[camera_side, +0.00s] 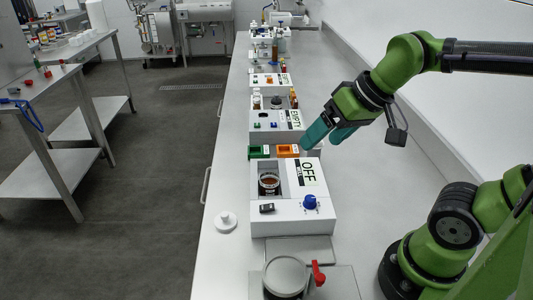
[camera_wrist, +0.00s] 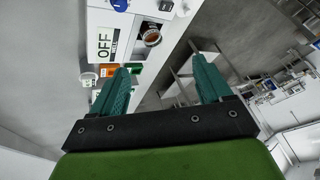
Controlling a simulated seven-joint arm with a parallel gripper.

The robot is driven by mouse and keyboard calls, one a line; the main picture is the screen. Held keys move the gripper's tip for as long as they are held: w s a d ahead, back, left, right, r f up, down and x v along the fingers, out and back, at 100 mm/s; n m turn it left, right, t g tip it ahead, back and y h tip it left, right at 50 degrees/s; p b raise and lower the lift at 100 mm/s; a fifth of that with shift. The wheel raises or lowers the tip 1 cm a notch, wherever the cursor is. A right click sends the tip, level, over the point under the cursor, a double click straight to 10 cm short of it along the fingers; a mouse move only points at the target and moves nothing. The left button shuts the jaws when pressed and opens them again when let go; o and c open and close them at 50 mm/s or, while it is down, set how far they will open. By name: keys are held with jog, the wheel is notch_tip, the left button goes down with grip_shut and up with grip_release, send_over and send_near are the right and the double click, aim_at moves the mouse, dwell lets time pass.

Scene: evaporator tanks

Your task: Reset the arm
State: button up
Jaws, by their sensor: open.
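My gripper (camera_side: 330,129) has teal fingers and hangs above the bench, just behind the white device marked OFF (camera_side: 290,218). In the wrist view the two fingers of my gripper (camera_wrist: 161,82) stand wide apart with nothing between them. The OFF device also shows at the top of the wrist view (camera_wrist: 125,45). It has a blue knob (camera_side: 310,201), a black switch (camera_side: 267,208) and a round well (camera_side: 269,183) with reddish-brown contents. An orange holder (camera_side: 288,150) and a green holder (camera_side: 259,152) sit behind it, below and left of the fingers.
A second device marked EMPTY (camera_side: 277,121) and more equipment stand farther back along the bench. A white round lid (camera_side: 226,221) lies at the bench's left edge. A round vessel with a red handle (camera_side: 318,272) is in front. A wall bounds the right side.

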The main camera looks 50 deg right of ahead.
jog(key=shift+s+f+m+t, duration=0.2)
jog(key=shift+s+m+t, duration=0.4)
jog(key=shift+s, duration=0.4)
